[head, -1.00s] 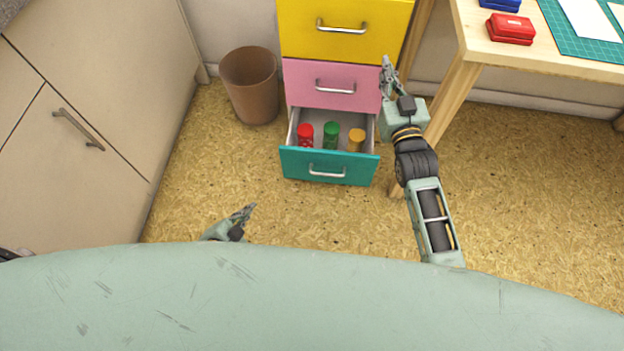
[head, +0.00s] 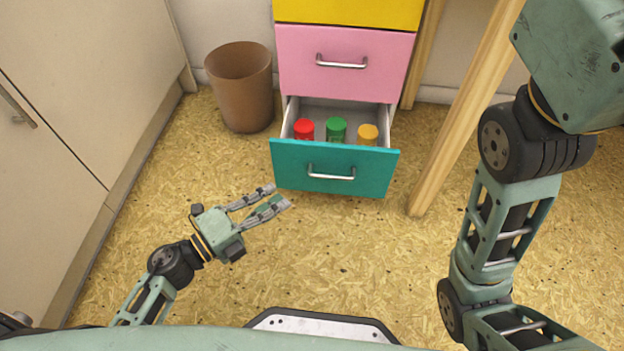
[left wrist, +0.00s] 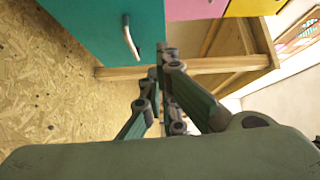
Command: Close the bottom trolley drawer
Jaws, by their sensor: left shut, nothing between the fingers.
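The bottom trolley drawer (head: 290,170) has a teal front with a silver handle (head: 331,175). It stands pulled out, and red, green and orange-capped containers (head: 336,130) show inside. My left gripper (head: 278,197) is shut and empty, low over the floor in front of the drawer's left end. In the left wrist view, the teal drawer front (left wrist: 95,25) is at the upper left, beyond the shut fingers (left wrist: 166,60). The gap between fingertips and drawer is hard to judge. My right arm rises at the right, but its fingers are out of view.
The pink drawer (head: 300,60) and yellow drawer (head: 350,11) above look shut. A brown bin (head: 240,90) stands left of the trolley. A wooden table leg (head: 450,150) stands to its right. Beige cabinets (head: 80,80) line the left. Floor before the drawer is clear.

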